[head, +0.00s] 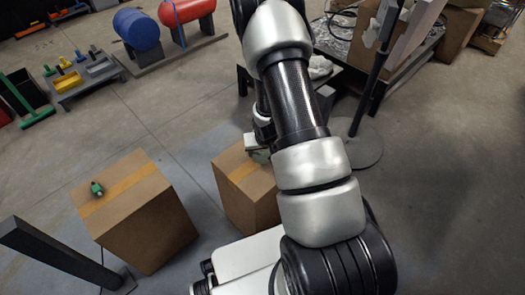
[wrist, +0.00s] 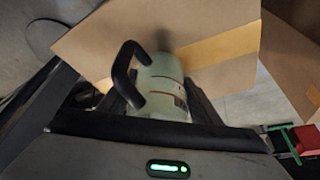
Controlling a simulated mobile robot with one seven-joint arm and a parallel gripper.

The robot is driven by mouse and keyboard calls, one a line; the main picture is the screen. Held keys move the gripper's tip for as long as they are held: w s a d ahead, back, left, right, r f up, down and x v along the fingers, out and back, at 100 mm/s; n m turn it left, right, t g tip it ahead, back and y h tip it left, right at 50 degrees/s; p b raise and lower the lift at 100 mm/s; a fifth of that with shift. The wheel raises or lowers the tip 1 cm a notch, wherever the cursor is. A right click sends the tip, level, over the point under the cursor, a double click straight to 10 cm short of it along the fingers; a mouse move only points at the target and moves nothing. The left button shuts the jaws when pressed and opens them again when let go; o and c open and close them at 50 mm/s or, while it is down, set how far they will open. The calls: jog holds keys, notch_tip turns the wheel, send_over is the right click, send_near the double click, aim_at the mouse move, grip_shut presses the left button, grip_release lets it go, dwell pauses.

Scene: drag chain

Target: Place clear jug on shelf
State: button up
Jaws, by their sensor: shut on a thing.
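The clear jug (wrist: 163,72) is a pale greenish, see-through vessel with a black handle, seen in the wrist view. My gripper (wrist: 155,100) is shut on it, with dark fingers on both sides of its body. In the head view a small pale part of the jug (head: 261,156) shows at the middle cardboard box (head: 240,184), mostly hidden behind my arm. The box also shows behind the jug in the wrist view (wrist: 215,30). I cannot tell whether the jug touches the box. No shelf is clearly identifiable in these views.
A second cardboard box (head: 150,225) with a small green item (head: 97,188) stands at left. A dark post (head: 50,250) is at lower left. A dark-framed table (head: 345,50) with clutter and a round-based stand (head: 360,150) are at right. Floor is clear at far right.

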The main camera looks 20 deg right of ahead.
jog(key=shift+f, duration=0.1)
jog(key=o, duration=1.1)
